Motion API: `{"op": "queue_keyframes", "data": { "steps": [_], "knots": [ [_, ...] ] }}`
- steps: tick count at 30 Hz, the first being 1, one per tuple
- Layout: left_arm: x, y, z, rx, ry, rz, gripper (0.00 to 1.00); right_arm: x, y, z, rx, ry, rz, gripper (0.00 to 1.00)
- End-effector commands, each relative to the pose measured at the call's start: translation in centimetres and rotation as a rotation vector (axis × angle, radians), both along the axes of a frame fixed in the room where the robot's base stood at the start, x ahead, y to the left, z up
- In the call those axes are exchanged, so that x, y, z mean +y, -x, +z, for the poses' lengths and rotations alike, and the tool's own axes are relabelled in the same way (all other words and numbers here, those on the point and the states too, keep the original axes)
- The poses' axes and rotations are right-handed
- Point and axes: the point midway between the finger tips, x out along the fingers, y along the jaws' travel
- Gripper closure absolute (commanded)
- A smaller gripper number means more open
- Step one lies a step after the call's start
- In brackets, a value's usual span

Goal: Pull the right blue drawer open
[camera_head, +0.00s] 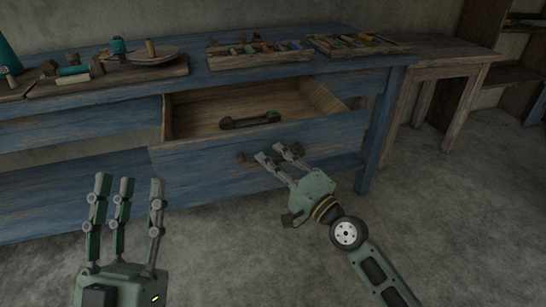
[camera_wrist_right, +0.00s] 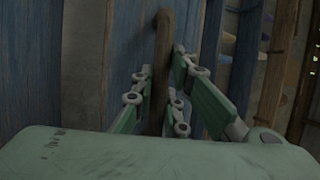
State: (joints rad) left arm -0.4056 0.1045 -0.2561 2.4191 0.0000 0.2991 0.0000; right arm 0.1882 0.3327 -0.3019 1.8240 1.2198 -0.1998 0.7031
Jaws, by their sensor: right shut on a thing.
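The right blue drawer (camera_head: 215,165) stands pulled out of the blue workbench, its pale wooden inside showing in the head view. Its front also appears as blue planks in the right wrist view (camera_wrist_right: 98,55). My right gripper (camera_head: 276,152) is at the drawer front, shut on the drawer's brown handle (camera_head: 245,159). A dark, handle-shaped tool (camera_head: 250,120) lies in the drawer. My left gripper (camera_head: 129,186) is open and empty, in front of the bench at lower left.
The blue bench top (camera_head: 215,82) carries a tray of tools (camera_head: 260,58), a second tray (camera_head: 355,46), a board with spools (camera_head: 110,80) and a round plate. A wooden side table (camera_head: 440,50) stands at right. The concrete floor (camera_head: 450,200) is clear.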

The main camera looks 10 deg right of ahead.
Motion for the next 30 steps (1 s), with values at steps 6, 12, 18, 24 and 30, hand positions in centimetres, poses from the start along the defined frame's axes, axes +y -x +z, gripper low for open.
{"op": "queue_keyframes", "data": {
  "steps": [6,12,18,24,30],
  "knots": [
    [-0.05,-0.38,-0.41,0.027,-0.008,0.002,0.60,-0.06,0.39,-0.15,0.000,0.008,-0.001,1.00],
    [-0.04,-0.41,-0.46,0.029,-0.009,0.002,0.60,-0.07,0.42,-0.15,-0.001,0.008,-0.001,1.00],
    [-0.03,-0.42,-0.46,0.028,-0.010,0.003,0.60,-0.07,0.41,-0.15,0.000,0.007,-0.001,0.84],
    [-0.03,-0.41,-0.45,0.029,-0.009,0.002,0.60,-0.07,0.40,-0.08,0.000,0.004,-0.001,0.68],
    [-0.02,-0.40,-0.44,0.029,-0.009,0.002,0.60,-0.06,0.40,-0.01,-0.001,0.002,0.000,0.68]
  ]
}}
